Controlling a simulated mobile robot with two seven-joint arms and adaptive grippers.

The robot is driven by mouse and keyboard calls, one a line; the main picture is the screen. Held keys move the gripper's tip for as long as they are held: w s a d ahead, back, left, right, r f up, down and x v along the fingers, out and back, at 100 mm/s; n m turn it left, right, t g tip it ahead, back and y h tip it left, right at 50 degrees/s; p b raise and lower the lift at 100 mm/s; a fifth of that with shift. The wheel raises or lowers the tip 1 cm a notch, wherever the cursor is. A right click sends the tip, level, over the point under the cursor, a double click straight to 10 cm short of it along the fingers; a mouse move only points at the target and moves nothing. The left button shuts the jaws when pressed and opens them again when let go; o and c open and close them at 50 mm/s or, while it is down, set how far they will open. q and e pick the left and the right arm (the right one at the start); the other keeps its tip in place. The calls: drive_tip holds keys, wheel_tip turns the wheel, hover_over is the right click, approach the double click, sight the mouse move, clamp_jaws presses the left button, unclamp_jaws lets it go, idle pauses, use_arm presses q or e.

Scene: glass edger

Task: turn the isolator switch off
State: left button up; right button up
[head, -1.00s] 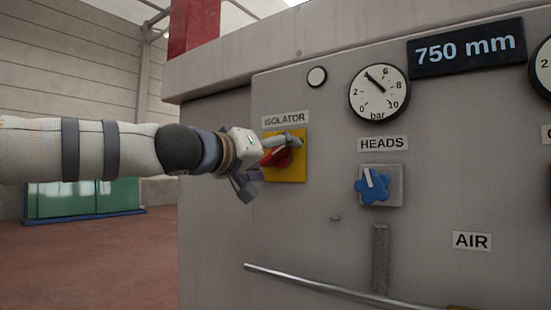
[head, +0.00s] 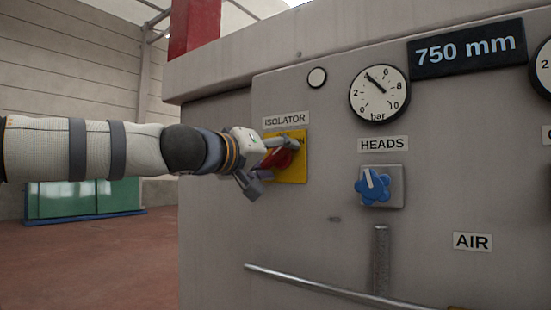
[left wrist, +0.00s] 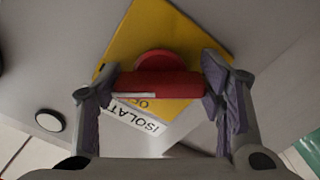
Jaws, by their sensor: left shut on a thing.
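The isolator switch is a red rotary handle (head: 285,158) on a yellow plate (head: 298,172) below the ISOLATOR label (head: 285,119). In the left wrist view the red handle (left wrist: 162,84) spans the space between the two fingers and lies across the yellow plate (left wrist: 150,30), with a pale mark near one end. My left gripper (head: 268,163) is shut on the handle, one finger at each end. In the head view its upper finger covers part of the plate, and only part of the ON lettering shows. My right gripper is not in view.
To the right are a blue HEADS knob (head: 373,186), a pressure gauge (head: 379,93) and an AIR label (head: 472,241). A metal rail (head: 320,285) runs along the lower panel. A round white button (head: 317,77) sits above. Open floor lies to the left.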

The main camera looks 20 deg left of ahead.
use_arm(q)
drive_tip(key=n, duration=1)
drive_tip(key=shift+r+n, duration=0.15)
drive_tip(key=shift+n, duration=0.15)
idle(0.5)
drive_tip(key=o, duration=1.2)
drive_tip(key=shift+d, duration=0.1)
drive_tip(key=shift+c, duration=0.2)
drive_tip(key=v, duration=1.2)
